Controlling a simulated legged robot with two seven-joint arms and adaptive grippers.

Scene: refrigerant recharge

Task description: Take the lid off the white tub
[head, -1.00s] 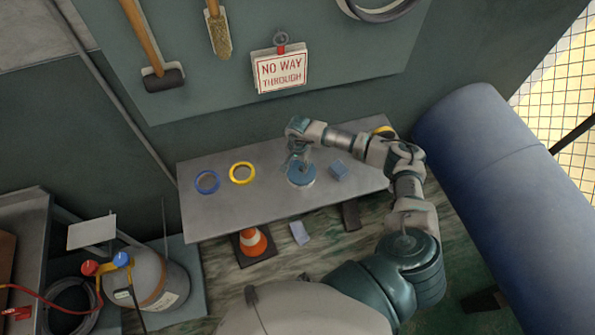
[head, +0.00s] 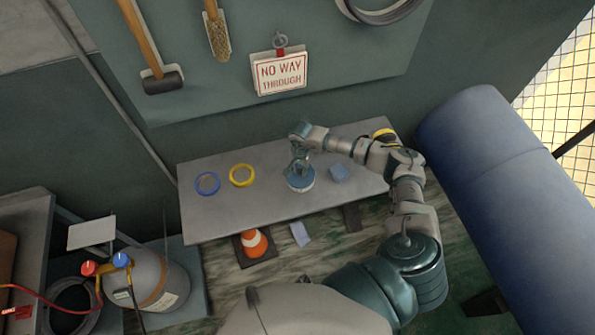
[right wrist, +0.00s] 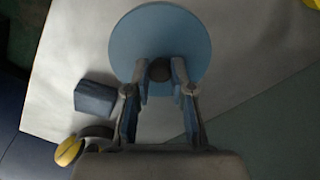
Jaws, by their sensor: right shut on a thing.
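The white tub (head: 302,189) stands on the grey table, a little right of its middle in the head view. Its round blue lid (right wrist: 160,22) fills the top middle of the right wrist view, with a dark round knob (right wrist: 160,70) on it. My right gripper (head: 299,170) is above the tub, pointing down. In the right wrist view its two fingers stand on either side of the knob, shut on it. The lid looks seated on the tub, but a small gap cannot be ruled out. My left gripper is in neither view.
On the table (head: 225,215), a blue tape ring (head: 197,184) and a yellow tape ring (head: 232,178) lie left of the tub. A blue block (head: 340,173) is close on its right. The table's front middle is clear. A wall panel rises behind.

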